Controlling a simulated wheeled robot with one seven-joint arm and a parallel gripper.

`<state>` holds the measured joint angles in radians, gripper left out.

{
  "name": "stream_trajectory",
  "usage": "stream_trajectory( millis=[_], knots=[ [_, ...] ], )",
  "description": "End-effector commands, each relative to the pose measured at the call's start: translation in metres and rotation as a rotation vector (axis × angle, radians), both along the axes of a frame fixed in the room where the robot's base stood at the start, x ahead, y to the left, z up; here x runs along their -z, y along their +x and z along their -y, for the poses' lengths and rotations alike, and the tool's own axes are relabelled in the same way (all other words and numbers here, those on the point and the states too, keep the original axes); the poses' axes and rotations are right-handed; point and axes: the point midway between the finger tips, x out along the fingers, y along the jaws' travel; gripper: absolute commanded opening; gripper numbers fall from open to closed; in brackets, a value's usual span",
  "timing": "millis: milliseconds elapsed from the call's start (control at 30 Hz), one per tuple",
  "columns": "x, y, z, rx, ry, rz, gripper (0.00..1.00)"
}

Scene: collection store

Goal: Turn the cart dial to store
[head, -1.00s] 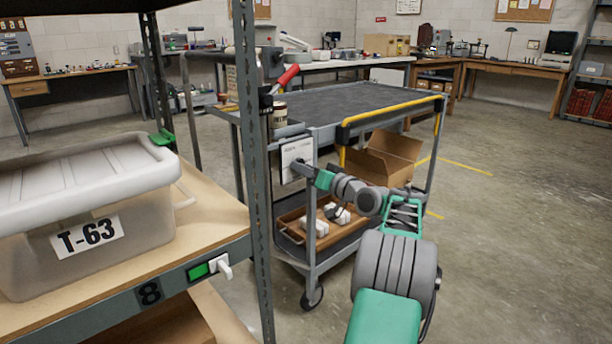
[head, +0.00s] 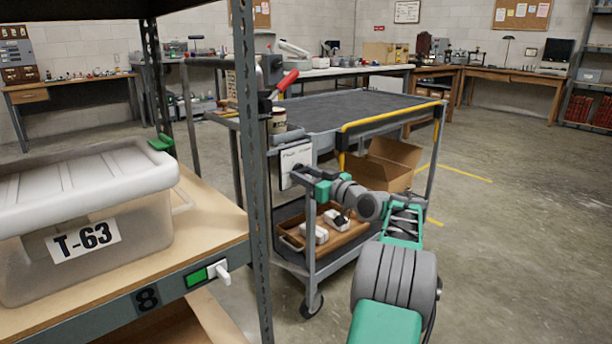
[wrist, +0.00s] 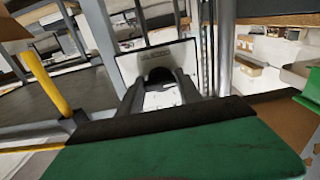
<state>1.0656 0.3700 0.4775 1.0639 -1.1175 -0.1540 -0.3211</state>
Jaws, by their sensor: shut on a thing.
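The cart (head: 313,235) is a grey trolley with a dark top and a yellow handle bar. A white dial plate (head: 292,157) with small lettering, too small to read, is fixed to its near left end. My gripper (head: 303,174) is at the plate, shut on the dark dial knob. In the wrist view the plate (wrist: 181,56) stands ahead, and my gripper's dark fingers (wrist: 161,82) are together in front of it. The fingers hide most of the knob, and its pointer setting cannot be read.
A shelf rack with a post (head: 252,140) stands close on the left, holding a lidded bin (head: 85,210) marked T-63. A red-handled lever (head: 285,83) and a small jar (head: 279,120) are above the dial. An open cardboard box (head: 388,164) is behind my arm. The floor at right is clear.

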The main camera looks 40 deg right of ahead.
Motion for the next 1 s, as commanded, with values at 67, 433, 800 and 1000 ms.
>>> stream_trajectory(
  millis=[67, 433, 800, 1000],
  knots=[
    [0.002, 0.000, 0.000, 0.000, 0.001, -0.003, 0.01],
    [0.002, 0.000, 0.000, 0.000, 0.002, -0.002, 0.56],
    [-0.001, -0.003, 0.000, 0.000, 0.001, 0.000, 0.64],
    [-0.003, -0.038, 0.002, 0.004, 0.003, -0.001, 0.64]
  ],
)
